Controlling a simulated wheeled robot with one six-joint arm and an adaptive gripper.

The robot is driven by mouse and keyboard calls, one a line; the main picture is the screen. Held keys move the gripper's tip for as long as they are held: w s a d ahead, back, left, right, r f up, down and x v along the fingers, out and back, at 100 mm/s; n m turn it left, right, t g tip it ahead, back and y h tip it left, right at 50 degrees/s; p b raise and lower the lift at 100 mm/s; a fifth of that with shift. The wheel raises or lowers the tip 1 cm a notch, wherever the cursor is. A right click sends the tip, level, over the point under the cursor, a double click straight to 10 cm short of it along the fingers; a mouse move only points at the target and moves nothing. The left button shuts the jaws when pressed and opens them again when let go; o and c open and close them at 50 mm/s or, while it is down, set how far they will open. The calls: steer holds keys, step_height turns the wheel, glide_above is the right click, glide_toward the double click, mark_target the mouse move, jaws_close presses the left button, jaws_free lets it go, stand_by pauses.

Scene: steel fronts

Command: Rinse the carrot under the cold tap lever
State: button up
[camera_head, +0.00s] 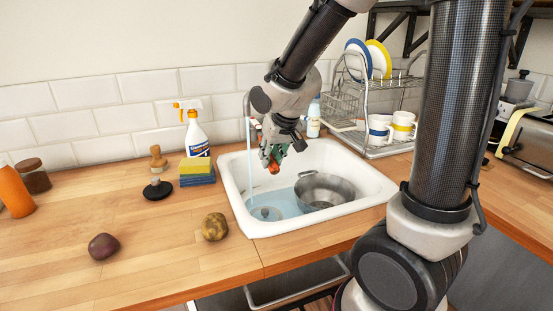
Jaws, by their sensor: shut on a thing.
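My gripper (268,153) is over the white sink, shut on the carrot (273,166). Only a small orange part of the carrot shows, because the fingers hide the rest. The tap (246,101) stands at the back left of the sink, and a thin pale blue stream of water (249,160) runs down from it. The carrot appears just right of the stream; I cannot tell whether they touch. The tap's levers are largely hidden behind my gripper. The sink (236,190) has bluish water in the bottom.
A potato (214,227) and a purple vegetable (103,246) lie on the counter. Sponges (197,171), a brush (158,188) and a spray bottle (196,138) stand left of the sink. A dish rack (374,104) stands behind right.

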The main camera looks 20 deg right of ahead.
steer(key=shift+w, duration=0.1)
steer(key=w+a, duration=0.2)
steer(key=w, duration=0.9)
steer(key=shift+a, duration=0.2)
stand_by(2.3)
steer(key=s, duration=0.3)
steer(key=s+d, duration=0.1)
steer(key=s, duration=0.7)
steer(key=shift+s+d, duration=0.15)
steer(key=shift+d, duration=0.25)
